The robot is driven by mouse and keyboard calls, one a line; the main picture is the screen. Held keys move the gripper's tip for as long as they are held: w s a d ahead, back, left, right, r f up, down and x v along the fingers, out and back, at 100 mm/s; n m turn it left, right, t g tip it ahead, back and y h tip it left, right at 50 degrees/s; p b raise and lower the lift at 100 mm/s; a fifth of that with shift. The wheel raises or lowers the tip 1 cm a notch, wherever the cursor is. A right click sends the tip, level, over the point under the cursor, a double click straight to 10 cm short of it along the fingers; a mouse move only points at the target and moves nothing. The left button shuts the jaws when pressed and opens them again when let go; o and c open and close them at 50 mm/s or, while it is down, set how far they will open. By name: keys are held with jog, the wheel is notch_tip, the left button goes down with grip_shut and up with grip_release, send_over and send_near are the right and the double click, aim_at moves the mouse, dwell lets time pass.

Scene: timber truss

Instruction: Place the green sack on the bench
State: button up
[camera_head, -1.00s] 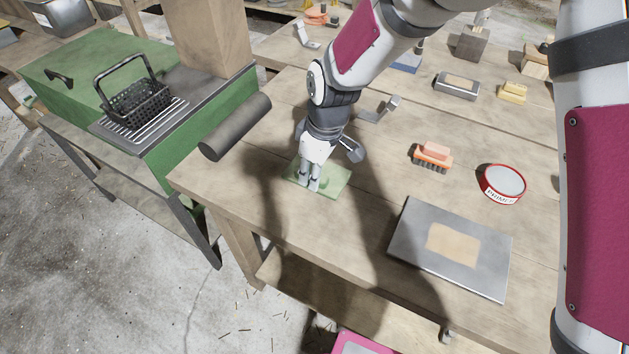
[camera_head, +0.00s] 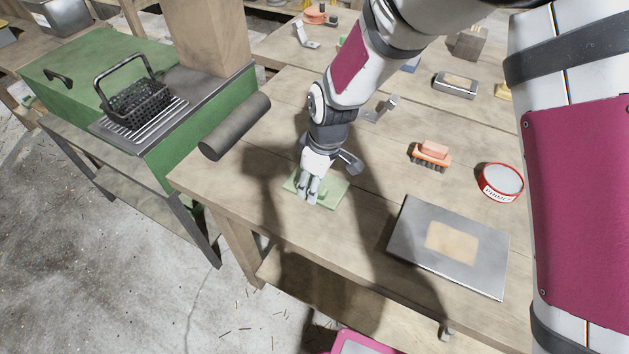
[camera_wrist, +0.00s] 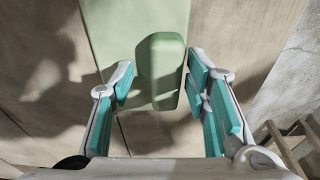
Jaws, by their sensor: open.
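No sack shows in any view. A flat green board with a raised green grip on top (camera_head: 331,188) lies on the timber bench (camera_head: 270,215) near its left front edge. It fills the upper middle of the wrist view, where its raised grip (camera_wrist: 161,70) shows clearly. My gripper (camera_head: 308,196) points down over this green piece and hides part of it. In the wrist view my gripper (camera_wrist: 160,84) is open, with teal pads on either side of the grip and a visible gap at least on the left.
A dark roll (camera_head: 235,126) lies on the bench's left edge. A steel plate with a tan patch (camera_head: 408,238), an orange brush (camera_head: 431,155) and a red-rimmed tin (camera_head: 499,183) lie to the right. A green grill with a black basket (camera_head: 135,104) stands left, across a gap.

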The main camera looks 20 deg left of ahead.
aim_at(322, 187)
notch_tip(322, 187, up, 12)
jog(key=d, duration=0.1)
jog(key=shift+d, duration=0.4)
jog(key=shift+d+r, duration=0.1)
jog(key=shift+r, duration=0.05)
jog(key=s+d+r+m+t, duration=0.1)
jog(key=d+r+m, duration=0.3)
jog(key=d+r, duration=0.5)
jog(key=s+d+r+m+t, duration=0.15)
jog(key=d+r+m, duration=0.35)
jog(key=d, duration=0.9)
jog(key=s+d+r+m+t+h, duration=0.1)
jog(key=s+d+r+m+t, duration=0.1)
jog(key=s+d+m, duration=0.6)
jog(key=s+d, duration=0.4)
jog(key=d, duration=0.1)
jog(key=shift+s+r+h, duration=0.2)
jog(key=shift+s+h, duration=0.1)
jog(key=shift+h, duration=0.1)
jog(key=shift+d, duration=0.15)
